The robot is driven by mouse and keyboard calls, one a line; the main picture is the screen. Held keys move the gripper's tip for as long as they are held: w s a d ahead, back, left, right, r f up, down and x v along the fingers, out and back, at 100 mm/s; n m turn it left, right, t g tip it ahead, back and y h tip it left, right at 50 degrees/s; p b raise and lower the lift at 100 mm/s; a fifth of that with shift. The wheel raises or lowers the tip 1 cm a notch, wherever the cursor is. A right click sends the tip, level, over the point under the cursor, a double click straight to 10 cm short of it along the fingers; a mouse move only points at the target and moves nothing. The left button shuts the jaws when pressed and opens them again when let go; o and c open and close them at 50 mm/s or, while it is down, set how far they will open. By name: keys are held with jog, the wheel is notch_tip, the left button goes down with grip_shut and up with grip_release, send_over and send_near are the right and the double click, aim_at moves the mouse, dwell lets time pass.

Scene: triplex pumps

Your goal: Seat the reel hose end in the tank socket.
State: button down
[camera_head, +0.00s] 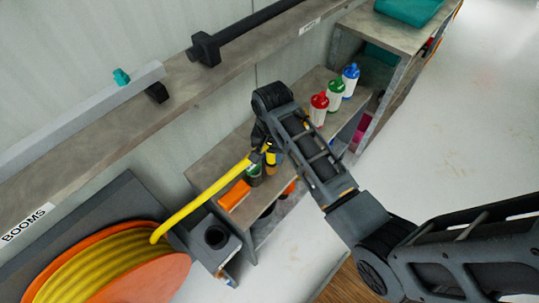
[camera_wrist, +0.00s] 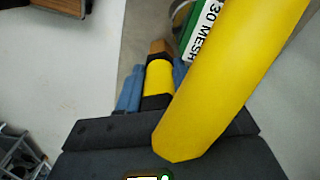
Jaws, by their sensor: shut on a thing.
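The reel hose is yellow and runs from the orange reel (camera_head: 150,280) at lower left up to my gripper (camera_head: 264,142). In the wrist view my gripper (camera_wrist: 155,82) is shut on the hose end (camera_wrist: 158,78), a yellow piece with black bands and a brown tip between blue fingers. In the head view the hose end (camera_head: 270,158) points down above the low shelf. The hose (camera_wrist: 225,75) crosses close in front of the wrist camera. A grey box (camera_head: 228,250) beside the reel has a dark round opening; I cannot tell whether this is the tank socket.
A green container (camera_head: 253,176), labelled 30 MESH in the wrist view (camera_wrist: 200,30), stands close to the hose end. An orange block (camera_head: 235,195) lies beside it. Red (camera_head: 319,108), green (camera_head: 335,95) and blue-capped (camera_head: 350,80) bottles stand farther along. Open floor (camera_head: 430,130) lies right.

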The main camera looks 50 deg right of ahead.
jog(key=shift+w+f, duration=0.35)
jog(key=shift+f, duration=0.3)
jog(key=shift+f, duration=0.1)
jog(key=c, duration=0.8)
grip_release()
